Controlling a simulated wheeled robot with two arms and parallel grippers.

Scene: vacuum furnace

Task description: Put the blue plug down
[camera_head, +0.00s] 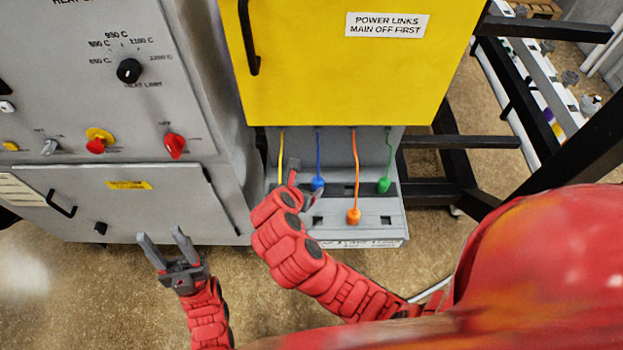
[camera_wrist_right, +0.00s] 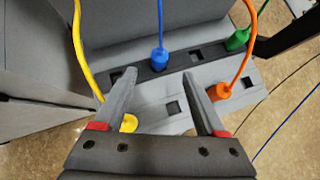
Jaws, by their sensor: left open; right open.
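The blue plug (camera_head: 318,183) hangs from a blue cable and sits upright at the dark rear strip of the grey socket panel (camera_head: 385,230). In the right wrist view the blue plug (camera_wrist_right: 159,57) is just beyond the fingertips, between their lines. My right gripper (camera_head: 304,180) is open and empty in front of it; its spread fingers also show in the wrist view (camera_wrist_right: 160,76). Whether the plug is fully seated cannot be told. My left gripper (camera_head: 160,234) is open and empty, low in front of the grey cabinet.
The orange plug (camera_head: 353,216) is in the front row; the green plug (camera_head: 384,184) is at the rear strip. The yellow plug (camera_wrist_right: 128,123) lies close to my right gripper's left finger. Cables hang around it. The yellow door (camera_head: 340,75) is above; black frame bars stand right.

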